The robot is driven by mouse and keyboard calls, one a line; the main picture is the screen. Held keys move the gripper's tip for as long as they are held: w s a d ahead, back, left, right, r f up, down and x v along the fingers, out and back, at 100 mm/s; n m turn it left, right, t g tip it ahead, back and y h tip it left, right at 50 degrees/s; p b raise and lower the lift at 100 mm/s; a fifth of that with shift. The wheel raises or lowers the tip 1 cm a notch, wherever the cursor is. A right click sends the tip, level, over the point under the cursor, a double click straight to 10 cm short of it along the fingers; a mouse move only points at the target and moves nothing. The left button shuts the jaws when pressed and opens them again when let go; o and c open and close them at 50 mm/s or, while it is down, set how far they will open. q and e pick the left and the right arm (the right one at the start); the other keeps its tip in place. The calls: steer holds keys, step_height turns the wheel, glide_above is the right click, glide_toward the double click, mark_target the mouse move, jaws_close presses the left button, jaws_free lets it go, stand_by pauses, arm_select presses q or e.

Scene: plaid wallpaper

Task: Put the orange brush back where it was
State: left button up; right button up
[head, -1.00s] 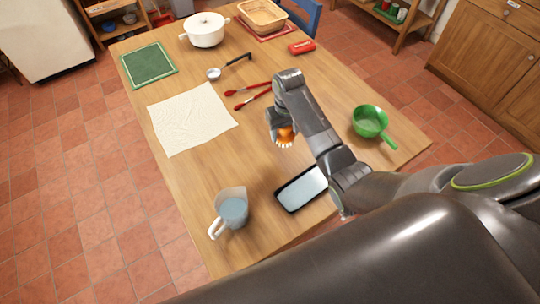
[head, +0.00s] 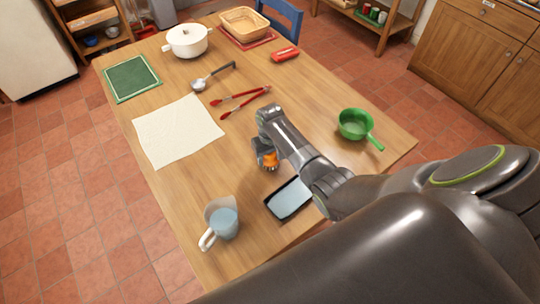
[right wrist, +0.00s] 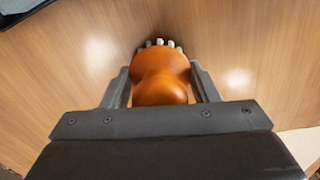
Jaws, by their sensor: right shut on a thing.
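The orange brush (head: 270,158) is in my right gripper (head: 266,158), over the wooden table between the white cloth and the dark-rimmed tray. In the right wrist view the brush (right wrist: 161,78) sits between the two fingers of the gripper (right wrist: 162,84), with pale bristles showing at its far side. The fingers are shut on it. I cannot tell for sure whether the bristles touch the table. My left gripper is not in view.
The dark-rimmed tray (head: 289,199) lies just in front of the gripper. Behind are red tongs (head: 242,100), a ladle (head: 211,77) and a white cloth (head: 177,131). Bare table (head: 190,192) lies left of the gripper.

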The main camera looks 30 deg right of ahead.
steer(key=o, duration=0.9)
steer(key=shift+f, duration=0.1)
steer(key=shift+r, duration=0.2)
step_height(320, 180, up, 12)
steer(key=shift+f, duration=0.1)
stand_by(0.5)
